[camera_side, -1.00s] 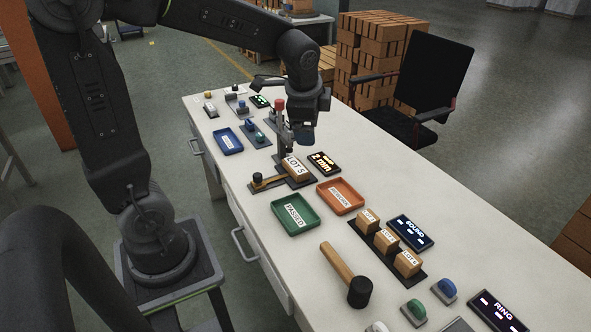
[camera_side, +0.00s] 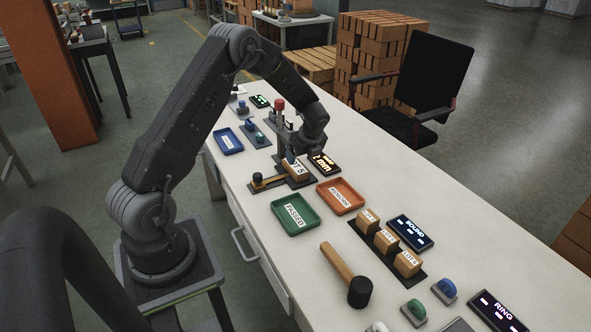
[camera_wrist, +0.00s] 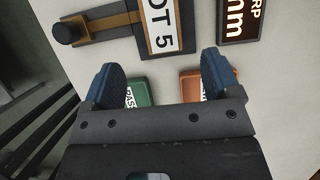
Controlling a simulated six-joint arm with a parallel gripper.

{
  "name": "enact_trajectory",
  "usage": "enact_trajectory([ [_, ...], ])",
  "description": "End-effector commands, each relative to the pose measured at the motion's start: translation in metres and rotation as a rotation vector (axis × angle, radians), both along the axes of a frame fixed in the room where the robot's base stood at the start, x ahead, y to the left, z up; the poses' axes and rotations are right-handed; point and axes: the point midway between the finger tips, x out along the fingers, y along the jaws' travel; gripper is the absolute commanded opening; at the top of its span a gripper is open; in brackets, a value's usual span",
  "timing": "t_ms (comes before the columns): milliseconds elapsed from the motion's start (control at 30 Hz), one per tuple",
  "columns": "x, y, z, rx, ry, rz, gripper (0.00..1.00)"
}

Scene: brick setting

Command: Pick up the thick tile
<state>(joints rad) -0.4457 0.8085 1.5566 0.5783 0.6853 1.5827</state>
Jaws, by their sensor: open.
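A tan tile labelled LOT 5 (camera_side: 299,170) rests on a dark measuring fixture (camera_side: 268,183), and my gripper partly hides it in the side view. In the wrist view its white label (camera_wrist: 163,28) lies just beyond my fingertips. My gripper (camera_side: 298,157) is just above the tile, with its blue fingers apart. In the wrist view the gap between the fingers (camera_wrist: 164,75) is empty. Three similar tan tiles (camera_side: 386,241) stand on a dark rack at the right. I cannot tell by sight which tile is the thick one.
A lit display reading mm (camera_side: 325,163) stands right beside the fixture. A green PASSED tray (camera_side: 277,205) and an orange tray (camera_side: 358,203) lie nearby. A mallet (camera_side: 360,291), a SOUND display (camera_side: 411,232) and a blue tray (camera_side: 220,146) also occupy the bench.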

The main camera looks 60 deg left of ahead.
Motion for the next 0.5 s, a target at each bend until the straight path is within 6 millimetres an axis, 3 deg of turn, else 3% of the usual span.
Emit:
enact_trajectory([
  [100,0.0,0.008,-0.021,-0.001,0.001,0.003,0.83],
  [500,0.001,0.022,-0.057,-0.002,0.001,0.004,0.83],
])
